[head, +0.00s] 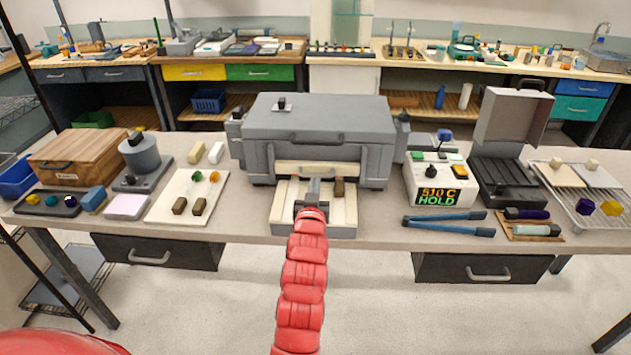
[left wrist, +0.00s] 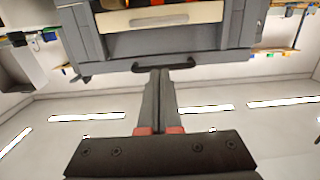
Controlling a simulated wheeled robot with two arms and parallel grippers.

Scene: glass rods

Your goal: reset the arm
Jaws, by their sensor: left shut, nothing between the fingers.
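My left arm reaches in from the bottom middle of the head view. Its gripper (head: 313,184) is at the front of the grey furnace (head: 318,125), over the pale shelf (head: 344,213) below the furnace opening. The two fingers are together and hold nothing. In the left wrist view, the shut fingers (left wrist: 160,74) point toward the furnace front (left wrist: 190,45), which appears upside down with its dark handle near the fingertips. A small brown block (head: 339,187) sits on the shelf just right of the gripper. My right gripper is out of sight.
A white board (head: 186,221) with small blocks lies left of the furnace. Right of it stand a controller (head: 437,186) reading "510 C HOLD", blue tongs (head: 447,221), an open grey box (head: 505,172) and a wire rack (head: 597,214). The table's front strip is mostly clear.

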